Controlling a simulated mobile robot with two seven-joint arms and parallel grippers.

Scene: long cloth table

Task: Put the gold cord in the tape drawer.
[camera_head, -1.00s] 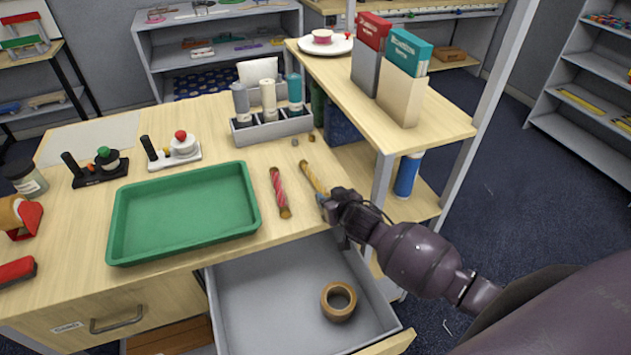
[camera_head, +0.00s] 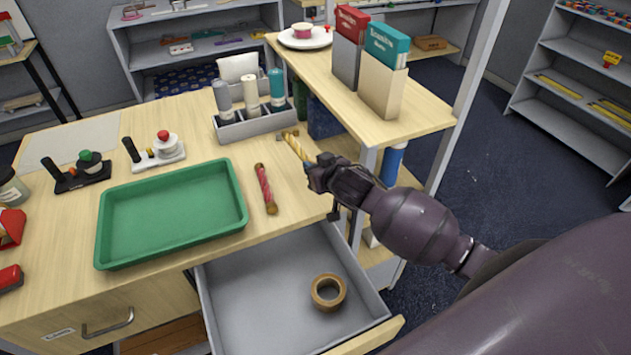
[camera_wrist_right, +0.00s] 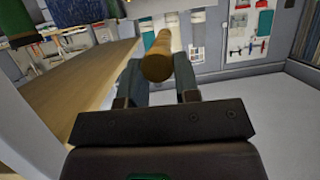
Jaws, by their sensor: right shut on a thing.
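The gold cord (camera_head: 297,147) is a twisted yellow stick with brown ends, seen at the right of the table in the head view. My right gripper (camera_head: 312,168) is shut on its near end. In the right wrist view the cord's brown end (camera_wrist_right: 158,62) sticks out between the two fingers of my right gripper (camera_wrist_right: 160,85). The tape drawer (camera_head: 262,300) is pulled open below the table's front edge. A brown roll of tape (camera_head: 328,292) lies in its right part, with bare grey floor to the left. My left gripper is not in view.
A red cord (camera_head: 265,188) lies left of the gold one, beside a green tray (camera_head: 172,214). A bottle rack (camera_head: 255,124) stands behind. A raised shelf (camera_head: 400,125) with book boxes is close right of my right gripper.

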